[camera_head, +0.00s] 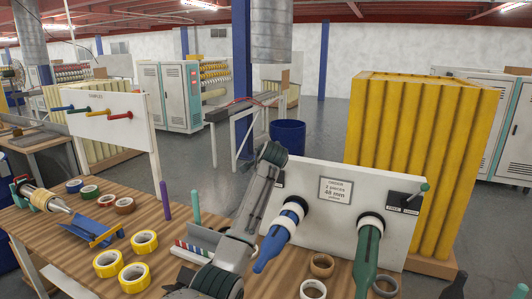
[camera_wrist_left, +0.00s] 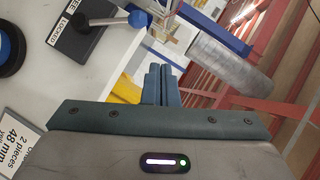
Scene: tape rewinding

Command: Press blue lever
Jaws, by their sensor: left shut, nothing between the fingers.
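A white machine panel (camera_head: 330,215) carries a large blue lever (camera_head: 277,241) with a white collar, hanging down on its left side. Part of a round blue-and-black mount (camera_wrist_left: 10,50) shows at the left edge of the left wrist view. A small metal lever with a blue ball knob (camera_wrist_left: 137,19) stands on a black plate marked LOCKED (camera_wrist_left: 76,38) in that view; my arm hides it in the head view. My left gripper (camera_head: 272,152) is at the panel's upper left corner. Its fingers (camera_wrist_left: 161,84) are shut and empty, apart from the blue knob.
A large green lever (camera_head: 367,258) and a small green-knobbed lever (camera_head: 424,187) are on the panel's right. A sign (camera_head: 336,190) is between the levers. Yellow tape rolls (camera_head: 134,277) and others lie on the wooden table (camera_head: 60,235). A yellow block (camera_head: 420,150) stands behind the panel.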

